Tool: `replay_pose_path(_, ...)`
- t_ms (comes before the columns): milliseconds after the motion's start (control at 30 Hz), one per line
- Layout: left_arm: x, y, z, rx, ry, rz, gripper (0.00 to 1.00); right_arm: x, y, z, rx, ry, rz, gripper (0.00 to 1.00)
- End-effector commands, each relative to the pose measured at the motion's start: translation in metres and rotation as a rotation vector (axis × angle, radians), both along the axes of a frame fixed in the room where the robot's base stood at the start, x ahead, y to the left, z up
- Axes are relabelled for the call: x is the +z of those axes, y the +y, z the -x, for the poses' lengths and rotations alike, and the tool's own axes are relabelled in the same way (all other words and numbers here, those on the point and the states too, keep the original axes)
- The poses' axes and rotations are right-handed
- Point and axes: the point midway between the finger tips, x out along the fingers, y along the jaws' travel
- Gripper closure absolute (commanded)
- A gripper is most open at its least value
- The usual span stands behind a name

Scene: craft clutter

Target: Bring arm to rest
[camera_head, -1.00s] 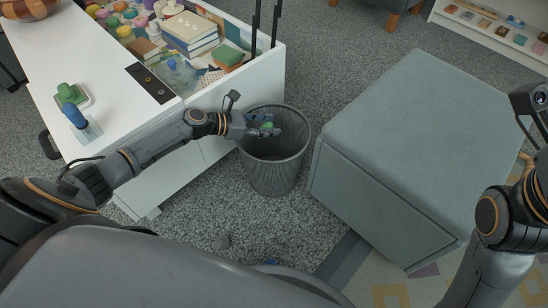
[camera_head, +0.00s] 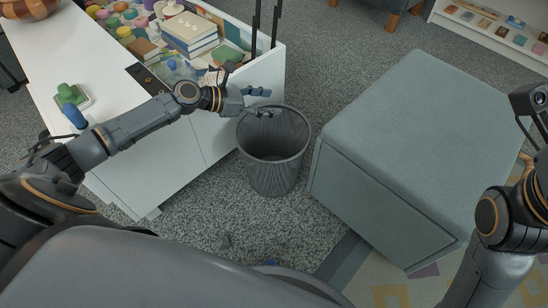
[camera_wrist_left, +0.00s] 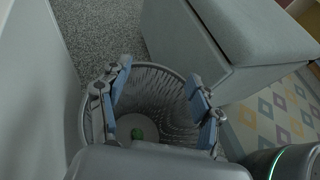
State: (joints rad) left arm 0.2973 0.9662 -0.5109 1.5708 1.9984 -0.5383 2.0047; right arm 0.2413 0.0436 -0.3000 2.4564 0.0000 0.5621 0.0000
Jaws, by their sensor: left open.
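My left arm reaches in from the left over the white cabinet's side. Its left gripper (camera_head: 264,101) is open and empty above the back rim of the grey mesh bin (camera_head: 272,165). The left wrist view looks down between the two spread fingers (camera_wrist_left: 158,95) into the bin (camera_wrist_left: 172,85).
A white cabinet (camera_head: 200,145) with an open top compartment of books and craft items stands left of the bin. A grey-green block (camera_head: 400,140) stands close on the right. Grey carpet (camera_head: 215,215) in front is mostly clear.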

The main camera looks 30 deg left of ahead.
Motion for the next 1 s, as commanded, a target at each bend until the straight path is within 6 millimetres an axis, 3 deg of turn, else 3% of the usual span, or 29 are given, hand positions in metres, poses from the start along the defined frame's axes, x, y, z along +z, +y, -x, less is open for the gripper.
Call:
replay_pose_path(533, 0.006, 0.000, 0.000, 0.001, 0.000, -0.002, 0.35, 0.000, 0.000, 0.000, 0.000, 0.001, 0.000, 0.60)
replay_pose_path(633, 0.007, -0.008, 0.000, -0.011, -0.040, -0.028, 0.35, 0.000, 0.000, -0.001, 0.001, 0.006, 0.000, 0.60)
replay_pose_path(767, 0.013, -0.039, 0.002, -0.052, -0.235, -0.167, 0.35, -0.001, -0.001, -0.005, 0.002, 0.033, -0.001, 0.60)
replay_pose_path(833, 0.025, -0.064, 0.004, -0.073, -0.418, -0.288, 0.35, -0.003, -0.001, -0.008, 0.003, 0.056, -0.003, 0.60)
replay_pose_path(967, 0.071, -0.107, 0.014, -0.053, -0.816, -0.548, 0.35, -0.009, -0.002, -0.013, 0.005, 0.102, -0.006, 0.60)
replay_pose_path(1000, 0.090, -0.117, 0.019, -0.027, -0.937, -0.631, 0.35, -0.011, -0.003, -0.014, 0.006, 0.115, -0.007, 0.60)
